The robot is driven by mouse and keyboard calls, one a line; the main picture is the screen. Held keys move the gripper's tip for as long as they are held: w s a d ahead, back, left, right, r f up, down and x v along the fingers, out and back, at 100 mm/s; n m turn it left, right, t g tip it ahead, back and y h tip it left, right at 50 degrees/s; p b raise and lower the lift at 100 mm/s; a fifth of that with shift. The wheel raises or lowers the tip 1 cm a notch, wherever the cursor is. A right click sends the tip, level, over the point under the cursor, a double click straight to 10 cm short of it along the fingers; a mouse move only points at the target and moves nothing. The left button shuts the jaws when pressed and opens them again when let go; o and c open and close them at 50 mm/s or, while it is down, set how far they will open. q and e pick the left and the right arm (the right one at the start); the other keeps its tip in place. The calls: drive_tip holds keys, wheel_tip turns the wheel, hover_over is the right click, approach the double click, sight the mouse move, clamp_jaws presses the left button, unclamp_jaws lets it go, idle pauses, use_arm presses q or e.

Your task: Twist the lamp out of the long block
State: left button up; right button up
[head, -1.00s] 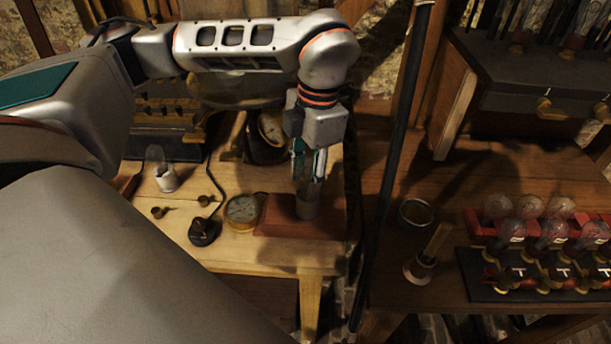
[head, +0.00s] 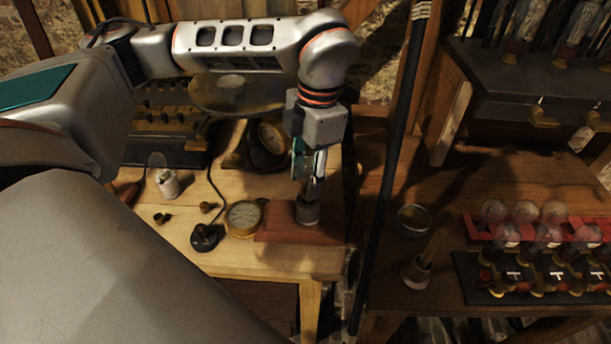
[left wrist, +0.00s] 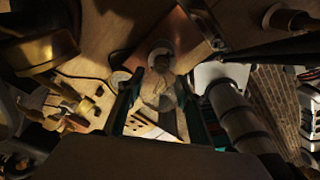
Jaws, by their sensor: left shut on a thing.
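A clear glass lamp (head: 312,188) stands upright in a grey round socket (head: 307,213) on the long reddish-brown block (head: 272,229), near the right edge of the left table. My left gripper (head: 308,168) points down from above, shut around the lamp's glass. In the left wrist view the lamp (left wrist: 158,92) sits between the two green-sided fingers, with the copper-coloured block (left wrist: 183,40) beyond it. The lamp's base is inside or against the socket; I cannot tell how deep. My right gripper is not in view.
A round brass gauge (head: 243,217), a black knob with a cord (head: 205,238) and a small white lamp holder (head: 167,183) stand left of the block. A dark upright pole (head: 385,200) is close on the right. Beyond it, a red rack (head: 475,228) holds several bulbs.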

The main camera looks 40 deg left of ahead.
sight(306, 161)
use_arm(q)
drive_tip(key=shift+r, duration=0.1)
drive_tip(key=shift+r+p, duration=2)
drive_tip(key=shift+r, duration=0.45)
drive_tip(key=shift+f, duration=0.1)
